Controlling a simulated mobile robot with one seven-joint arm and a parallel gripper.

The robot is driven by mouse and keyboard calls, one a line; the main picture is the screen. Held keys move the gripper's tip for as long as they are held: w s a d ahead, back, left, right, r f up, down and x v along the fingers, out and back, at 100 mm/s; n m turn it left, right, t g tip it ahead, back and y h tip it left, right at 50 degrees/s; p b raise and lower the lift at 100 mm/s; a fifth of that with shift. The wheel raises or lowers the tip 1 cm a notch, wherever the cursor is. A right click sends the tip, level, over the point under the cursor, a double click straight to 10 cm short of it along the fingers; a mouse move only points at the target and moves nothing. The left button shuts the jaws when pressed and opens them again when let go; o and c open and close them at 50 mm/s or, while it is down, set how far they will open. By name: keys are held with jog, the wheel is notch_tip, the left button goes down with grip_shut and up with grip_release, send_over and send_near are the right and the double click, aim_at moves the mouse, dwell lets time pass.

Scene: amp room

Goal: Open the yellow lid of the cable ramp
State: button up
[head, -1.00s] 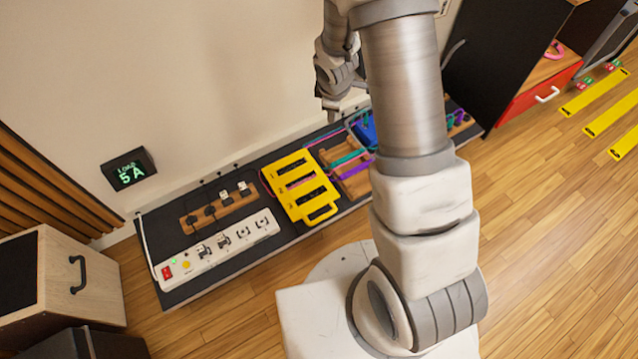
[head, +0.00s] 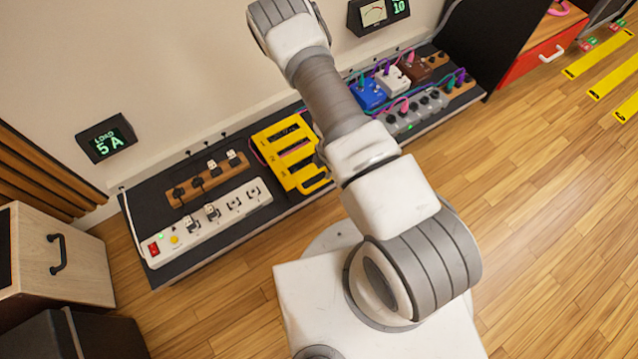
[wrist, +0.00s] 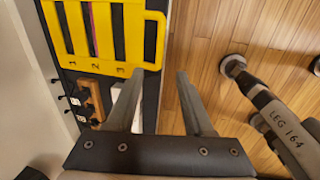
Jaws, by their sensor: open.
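The cable ramp's yellow lid (head: 272,138) lies on the dark board along the wall in the head view. It is slotted, with a loop handle at its front end, and my arm partly covers its right side. In the wrist view the lid (wrist: 133,38) is at the upper left, numbered 1, 2, 3, with the loop handle on its right. It looks closed and flat. My gripper (wrist: 158,82) is open and empty, its fingertips just below the lid's handle end in the picture; the gap in depth is unclear. The head view does not show the gripper.
A white power strip (head: 208,220) and a wooden block with plugs (head: 210,180) lie left of the lid. Pedals with cables (head: 370,92) lie to its right. Wooden floor is clear in front.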

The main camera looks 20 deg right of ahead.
aim_at(319, 184)
jog(key=w+f+b, duration=0.1)
jog(key=f+b, duration=0.1)
jog(key=f, duration=0.3)
jog(key=w+f+b, duration=0.1)
jog(key=f+b, duration=0.1)
jog(key=f, duration=0.3)
jog(key=a+f+b, duration=0.1)
jog(key=f+b, duration=0.1)
jog(key=f, duration=0.3)
jog(key=shift+w+f, duration=0.2)
jog(key=shift+w, duration=0.2)
grip_shut()
jog(key=shift+d, duration=0.1)
dwell(0.4)
